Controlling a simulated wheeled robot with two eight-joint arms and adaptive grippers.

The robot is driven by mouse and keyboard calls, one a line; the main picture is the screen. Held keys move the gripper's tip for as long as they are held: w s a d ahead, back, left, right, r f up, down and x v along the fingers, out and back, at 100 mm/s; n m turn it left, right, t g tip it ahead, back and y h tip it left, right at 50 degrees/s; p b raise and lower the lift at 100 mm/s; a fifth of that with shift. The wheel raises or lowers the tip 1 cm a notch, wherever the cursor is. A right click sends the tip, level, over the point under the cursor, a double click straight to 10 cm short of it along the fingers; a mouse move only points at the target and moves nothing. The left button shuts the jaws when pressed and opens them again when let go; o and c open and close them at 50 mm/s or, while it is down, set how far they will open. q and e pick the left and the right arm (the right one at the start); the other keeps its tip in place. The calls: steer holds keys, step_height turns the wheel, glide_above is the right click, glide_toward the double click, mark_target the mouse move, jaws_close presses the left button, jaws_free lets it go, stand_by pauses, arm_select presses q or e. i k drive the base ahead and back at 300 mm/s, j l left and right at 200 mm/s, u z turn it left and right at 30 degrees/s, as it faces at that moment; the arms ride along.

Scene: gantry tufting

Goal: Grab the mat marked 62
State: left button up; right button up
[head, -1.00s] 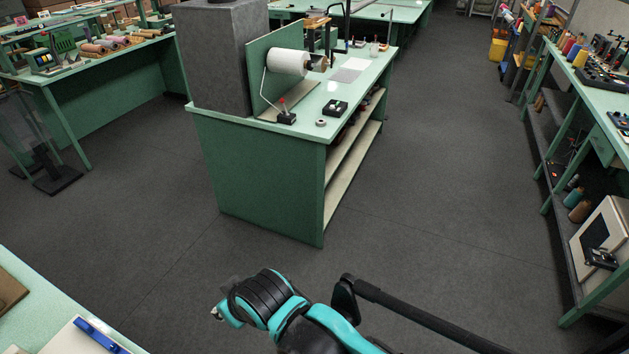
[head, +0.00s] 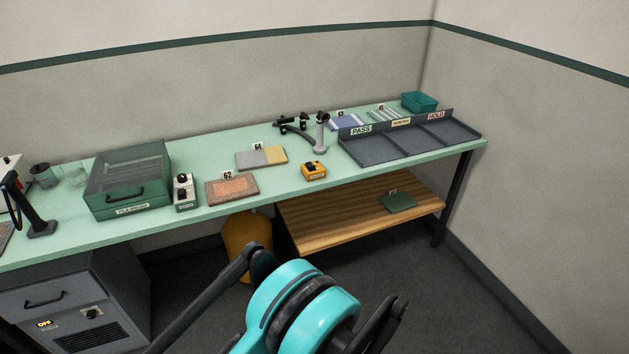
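The mat marked 62 (head: 236,192) lies flat near the front edge of the green bench. It is brown with an orange-pink middle, and its white number tag stands at its back edge. No gripper touches it. A teal and black part of one of my arms shows at the bottom middle, in front of and below the bench. I cannot make out gripper fingers on it.
Close to the mat on the bench (head: 130,228) are a switch box (head: 185,193), a green clear-lidded case (head: 128,180), a grey-yellow mat (head: 262,157) and a yellow device (head: 314,171). A sorting tray (head: 408,140) stands right. A green mat (head: 397,203) lies on the lower shelf.

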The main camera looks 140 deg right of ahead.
mark_target(229, 187)
steer(key=z, duration=4)
steer(key=i, duration=0.6)
steer(key=i+l+u, duration=0.1)
steer(key=i, duration=0.55)
steer(key=i+l, duration=0.15)
steer(key=i, duration=0.45)
steer(key=i+l+u, duration=0.1)
steer(key=i, duration=0.5)
